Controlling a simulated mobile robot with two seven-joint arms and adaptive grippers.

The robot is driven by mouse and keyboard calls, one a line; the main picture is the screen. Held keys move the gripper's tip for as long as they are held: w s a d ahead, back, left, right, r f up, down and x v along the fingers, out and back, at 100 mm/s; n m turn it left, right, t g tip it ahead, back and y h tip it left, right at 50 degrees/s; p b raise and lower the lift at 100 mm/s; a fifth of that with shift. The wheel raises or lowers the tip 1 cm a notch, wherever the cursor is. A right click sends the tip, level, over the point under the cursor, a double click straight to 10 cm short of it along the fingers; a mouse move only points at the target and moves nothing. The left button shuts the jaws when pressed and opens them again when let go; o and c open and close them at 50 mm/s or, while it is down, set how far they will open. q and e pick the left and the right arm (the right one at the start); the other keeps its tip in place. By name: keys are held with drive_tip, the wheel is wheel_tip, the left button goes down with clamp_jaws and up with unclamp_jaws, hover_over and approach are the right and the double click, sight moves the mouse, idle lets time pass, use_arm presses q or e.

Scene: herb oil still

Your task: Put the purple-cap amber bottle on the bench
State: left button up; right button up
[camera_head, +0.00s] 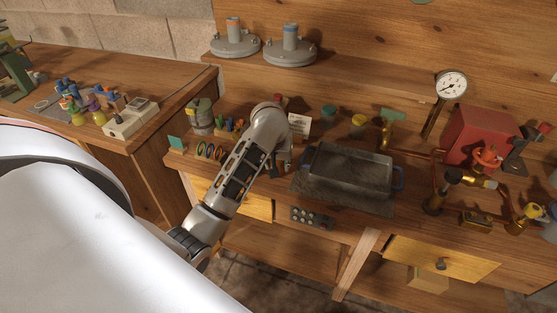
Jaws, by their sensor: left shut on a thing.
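My left gripper (279,170) points down over the front left part of the middle bench (240,165), just left of the grey metal tray (350,172). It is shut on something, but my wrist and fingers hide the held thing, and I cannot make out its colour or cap. I cannot pick out the purple-cap amber bottle for certain. A small purple-topped item (93,105) stands among coloured pieces on the left bench, too small to identify. My right gripper is not in view.
A red-capped item (277,98), a white card (299,125), a teal-capped jar (328,111) and a yellow-capped jar (359,121) stand behind. A gauge (451,85) and red box (480,136) are at right. A dark holder (312,218) sits at the front edge.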

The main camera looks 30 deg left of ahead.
use_arm(q)
drive_tip(key=shift+f, duration=0.2)
drive_tip(key=shift+s+d+r, duration=0.1)
drive_tip(key=shift+f, duration=0.2)
drive_tip(key=o, duration=0.9)
